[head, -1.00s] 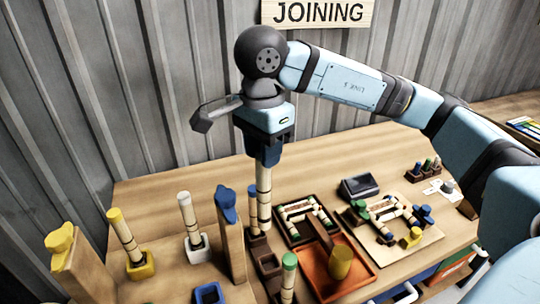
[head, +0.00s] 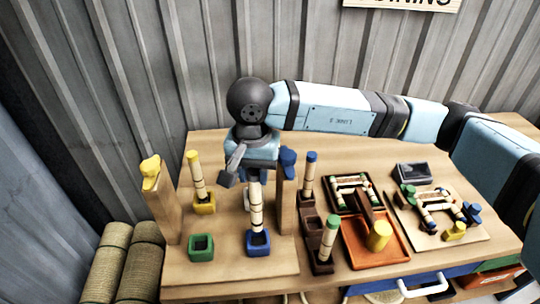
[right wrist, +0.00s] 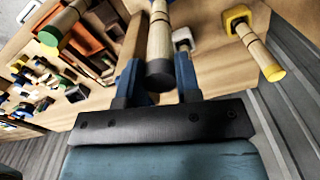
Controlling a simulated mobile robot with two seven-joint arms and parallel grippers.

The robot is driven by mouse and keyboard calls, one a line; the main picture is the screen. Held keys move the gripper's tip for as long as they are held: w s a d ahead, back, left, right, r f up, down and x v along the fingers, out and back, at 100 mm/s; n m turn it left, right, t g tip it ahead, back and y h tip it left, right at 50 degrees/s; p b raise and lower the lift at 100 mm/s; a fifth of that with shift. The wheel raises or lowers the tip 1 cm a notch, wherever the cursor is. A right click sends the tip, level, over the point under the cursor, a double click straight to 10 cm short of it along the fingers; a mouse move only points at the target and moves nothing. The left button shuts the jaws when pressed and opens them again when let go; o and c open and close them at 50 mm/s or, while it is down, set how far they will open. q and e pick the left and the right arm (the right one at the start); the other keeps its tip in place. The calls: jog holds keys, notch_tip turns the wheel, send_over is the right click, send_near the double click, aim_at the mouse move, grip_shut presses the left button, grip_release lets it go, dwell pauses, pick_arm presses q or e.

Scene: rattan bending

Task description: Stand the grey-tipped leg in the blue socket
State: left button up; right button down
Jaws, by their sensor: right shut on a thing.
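My right gripper (head: 256,177) is shut on the upper part of the grey-tipped leg (head: 256,210), a pale rattan stick with dark bands. In the right wrist view, the leg's grey tip (right wrist: 159,76) shows between the two blue fingers of the gripper (right wrist: 158,90). The leg is upright, and its lower end is at the opening of the blue socket (head: 258,243). I cannot tell how deep it sits. My left gripper is not in view.
Left of the blue socket are an empty green socket (head: 201,248) and a yellow socket (head: 203,205) holding a yellow-tipped leg. Wooden posts (head: 163,208) flank the board. A brown rack (head: 311,228) with legs and an orange tray (head: 372,246) stand to the right.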

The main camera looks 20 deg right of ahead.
aim_at(255, 194)
jog(key=shift+a+f, duration=0.15)
jog(key=shift+f, duration=0.85)
notch_tip(255, 194, down, 4)
jog(key=shift+b, duration=1.15)
jog(key=shift+f+b, duration=0.45)
jog(key=shift+b, duration=0.05)
jog(key=shift+r, duration=0.1)
jog(key=shift+b, duration=0.5)
